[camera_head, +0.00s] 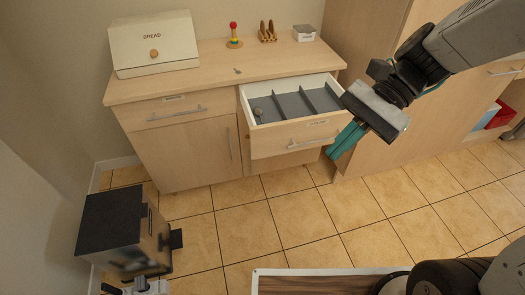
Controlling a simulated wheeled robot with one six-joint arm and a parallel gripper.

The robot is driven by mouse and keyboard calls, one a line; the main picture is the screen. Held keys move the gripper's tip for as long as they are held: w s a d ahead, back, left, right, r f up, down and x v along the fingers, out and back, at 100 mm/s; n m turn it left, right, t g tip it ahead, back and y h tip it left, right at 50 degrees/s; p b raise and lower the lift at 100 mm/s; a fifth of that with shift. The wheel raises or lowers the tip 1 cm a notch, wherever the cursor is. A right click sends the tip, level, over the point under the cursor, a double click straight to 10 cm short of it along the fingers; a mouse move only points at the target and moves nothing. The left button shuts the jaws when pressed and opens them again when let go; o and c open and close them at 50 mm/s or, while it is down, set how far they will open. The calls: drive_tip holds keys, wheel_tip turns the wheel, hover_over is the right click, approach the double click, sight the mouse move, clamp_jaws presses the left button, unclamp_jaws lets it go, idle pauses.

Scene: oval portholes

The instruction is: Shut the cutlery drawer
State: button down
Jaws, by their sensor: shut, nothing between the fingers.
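The cutlery drawer (290,139) is pulled out of the right half of a light wood cabinet. Its grey inside (294,103) has dividers, and a small round object (258,111) lies at its left side. My gripper (344,142) is shut and empty, with teal fingers pointing down and left. In the picture it is just right of the drawer front. I cannot tell whether it touches the drawer.
A bread box (153,44), a stacking toy (233,36), a wooden rack (268,32) and a small box (304,33) stand on the countertop (200,80). A dark pedal bin (122,233) stands at the left. The tiled floor (240,228) before the cabinet is clear.

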drive_tip(key=w+a+f+m+y, duration=0.5)
drive_tip(key=w+m, duration=0.1)
drive_tip(key=m, duration=0.1)
drive_tip(key=m+t+y, duration=0.2)
drive_tip(key=m+t, duration=1.2)
drive_tip(key=m, duration=1.1)
approach(252, 147)
drive_tip(key=a, duration=0.4)
drive_tip(key=w, duration=0.1)
drive_tip(key=w+a, duration=0.1)
drive_tip(key=shift+w+f, duration=0.15)
drive_tip(key=shift+w, duration=0.35)
